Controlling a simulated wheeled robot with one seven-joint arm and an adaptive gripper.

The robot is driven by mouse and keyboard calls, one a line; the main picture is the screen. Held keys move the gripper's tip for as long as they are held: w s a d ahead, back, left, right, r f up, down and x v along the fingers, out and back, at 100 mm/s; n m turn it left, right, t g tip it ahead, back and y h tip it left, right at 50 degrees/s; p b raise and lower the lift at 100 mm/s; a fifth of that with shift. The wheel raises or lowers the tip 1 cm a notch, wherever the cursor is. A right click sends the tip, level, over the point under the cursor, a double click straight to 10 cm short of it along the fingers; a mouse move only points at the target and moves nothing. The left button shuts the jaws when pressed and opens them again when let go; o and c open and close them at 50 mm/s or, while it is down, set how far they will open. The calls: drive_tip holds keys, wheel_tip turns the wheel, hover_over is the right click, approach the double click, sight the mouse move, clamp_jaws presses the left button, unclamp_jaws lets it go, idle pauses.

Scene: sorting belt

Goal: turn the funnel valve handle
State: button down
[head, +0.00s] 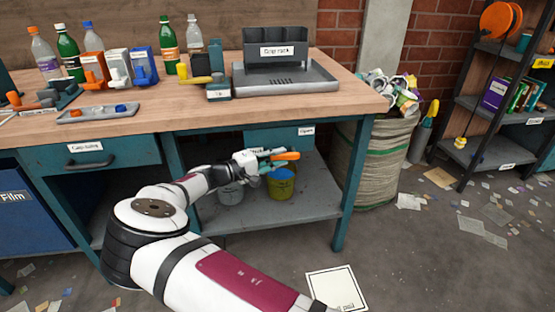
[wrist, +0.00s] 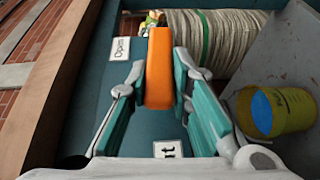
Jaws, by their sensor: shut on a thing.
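The orange valve handle (wrist: 158,50) stands between the two teal-padded fingers of my gripper (wrist: 157,78) in the wrist view, and the fingers are shut on it. In the head view the orange handle (head: 287,155) sticks out past my gripper (head: 268,157), in front of the teal funnel housing (head: 270,137) under the bench. In the wrist view the handle points towards the top, beside the "Open" label (wrist: 121,49). A second label (wrist: 168,149), ending in "t", is partly hidden by my gripper. The handle's pivot cannot be made out.
The teal bench leg (head: 350,180) and a full sack (head: 377,160) are to the right. Bottles and a crate stand on the benchtop.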

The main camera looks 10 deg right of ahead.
drive_tip(key=shift+d+f+h+b, duration=0.1)
drive_tip(key=shift+f+h+b, duration=0.3)
drive_tip(key=shift+h, duration=0.1)
drive_tip(key=c, duration=1.4)
unclamp_jaws()
drive_tip(key=shift+c, duration=0.2)
drive_tip(key=shift+s+a, duration=0.1)
drive_tip(key=shift+a, duration=0.25)
drive_tip(key=v, duration=1.1)
drive_tip(key=shift+s+a, duration=0.1)
drive_tip(key=shift+s, duration=0.05)
